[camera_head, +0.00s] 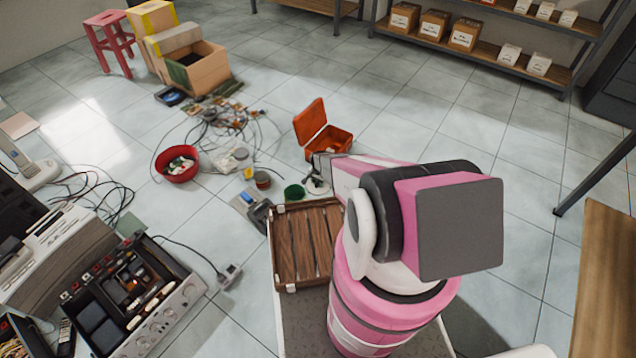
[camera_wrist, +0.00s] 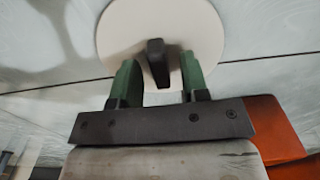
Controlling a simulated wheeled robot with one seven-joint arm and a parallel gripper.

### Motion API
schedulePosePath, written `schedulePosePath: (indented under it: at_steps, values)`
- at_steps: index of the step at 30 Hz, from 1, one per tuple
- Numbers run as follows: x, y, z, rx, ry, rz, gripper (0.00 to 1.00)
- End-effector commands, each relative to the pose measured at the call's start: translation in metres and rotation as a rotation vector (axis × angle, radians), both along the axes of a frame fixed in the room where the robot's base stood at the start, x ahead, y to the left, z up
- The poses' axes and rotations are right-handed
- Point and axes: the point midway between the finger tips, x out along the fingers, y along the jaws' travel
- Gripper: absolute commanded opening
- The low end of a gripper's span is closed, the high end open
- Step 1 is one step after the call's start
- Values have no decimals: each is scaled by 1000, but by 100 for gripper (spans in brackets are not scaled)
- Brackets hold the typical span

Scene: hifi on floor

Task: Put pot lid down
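The pot lid (camera_wrist: 195,30) is a pale round disc with a dark upright handle (camera_wrist: 157,62), seen in the wrist view over the tiled floor. My gripper (camera_wrist: 160,75) has two green fingers, one on each side of the handle. Gaps show between both fingers and the handle, so the gripper is open and not clamped on it. In the head view a small pale disc (camera_head: 317,187) at the end of my arm appears to be the lid, with part of it hidden. I cannot tell whether the lid touches the floor.
An open orange box (camera_head: 328,142) stands close to my gripper. A green round container (camera_head: 294,192), a red bowl (camera_head: 177,164) and tangled cables (camera_head: 225,125) lie to the left. Bare floor (camera_head: 405,130) shows to the right of the orange box.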

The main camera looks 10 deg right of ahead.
Motion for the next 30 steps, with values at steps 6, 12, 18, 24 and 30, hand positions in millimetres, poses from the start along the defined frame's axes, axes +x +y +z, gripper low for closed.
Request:
schedulePosePath:
  at_steps: [6,12,18,24,30]
  values:
    - [0,0,1,0,0,0,42]
    - [-1,0,11,0,0,0,42]
    - [-2,0,40,0,-1,0,42]
    - [-2,0,81,0,-1,0,42]
    - [-2,0,114,0,0,0,42]
